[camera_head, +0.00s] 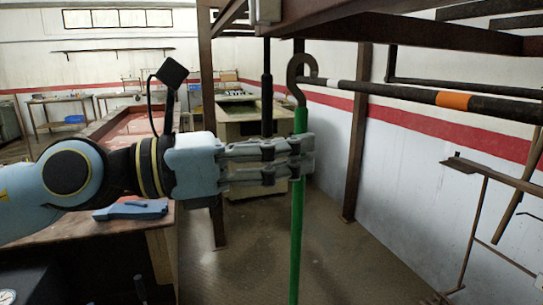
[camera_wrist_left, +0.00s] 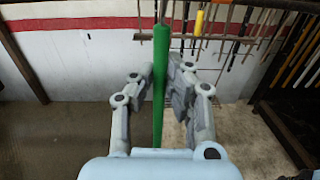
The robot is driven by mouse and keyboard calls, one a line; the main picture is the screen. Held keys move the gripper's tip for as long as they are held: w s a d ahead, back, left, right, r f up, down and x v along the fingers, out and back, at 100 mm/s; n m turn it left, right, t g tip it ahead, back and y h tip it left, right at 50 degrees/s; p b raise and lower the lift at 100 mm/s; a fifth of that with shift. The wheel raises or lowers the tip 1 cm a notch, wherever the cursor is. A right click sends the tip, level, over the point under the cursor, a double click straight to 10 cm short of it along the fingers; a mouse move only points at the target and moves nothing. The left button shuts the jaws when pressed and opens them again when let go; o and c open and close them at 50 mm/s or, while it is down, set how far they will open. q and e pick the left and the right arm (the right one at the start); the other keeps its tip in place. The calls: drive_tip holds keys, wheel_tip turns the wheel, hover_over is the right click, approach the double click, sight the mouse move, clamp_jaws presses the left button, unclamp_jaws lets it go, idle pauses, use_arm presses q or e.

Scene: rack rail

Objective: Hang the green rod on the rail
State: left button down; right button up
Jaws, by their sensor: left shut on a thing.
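The green rod (camera_head: 297,225) hangs upright, with a dark grey hook (camera_head: 293,77) at its top. My left gripper (camera_head: 301,158) is shut around the rod a little below the hook; the rod also shows between the fingers (camera_wrist_left: 158,98) in the left wrist view. The rail (camera_head: 395,92) is a dark bar with a pale stretch and an orange band (camera_head: 453,100). Its near-left end meets the hook's opening in the head view. I cannot tell whether the hook rests on the rail or only overlaps it. My right gripper is out of view.
A brown steel frame (camera_head: 357,135) with overhead beams surrounds the rail. A dark vertical bar (camera_head: 267,90) stands close left of the rod. A bench with a blue tool (camera_head: 130,209) lies left, below my arm. The floor (camera_head: 340,265) under the rod is clear.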

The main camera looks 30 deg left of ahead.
use_arm(q)
drive_tip(key=f+b+x, duration=0.2)
drive_tip(key=b+x, duration=0.1)
drive_tip(key=x, duration=0.8)
drive_tip(key=shift+w+f, duration=0.2)
drive_tip(key=shift+w, duration=0.1)
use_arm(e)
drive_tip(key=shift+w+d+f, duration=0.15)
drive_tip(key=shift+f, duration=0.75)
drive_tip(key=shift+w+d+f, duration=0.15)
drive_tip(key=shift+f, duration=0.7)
use_arm(q)
drive_tip(key=shift+a+f+b, duration=0.1)
drive_tip(key=shift+f+b, duration=0.2)
drive_tip(key=shift+b, duration=0.1)
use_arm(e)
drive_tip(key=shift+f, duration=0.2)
use_arm(q)
drive_tip(key=c, duration=1.3)
unclamp_jaws()
drive_tip(key=shift+v, duration=6)
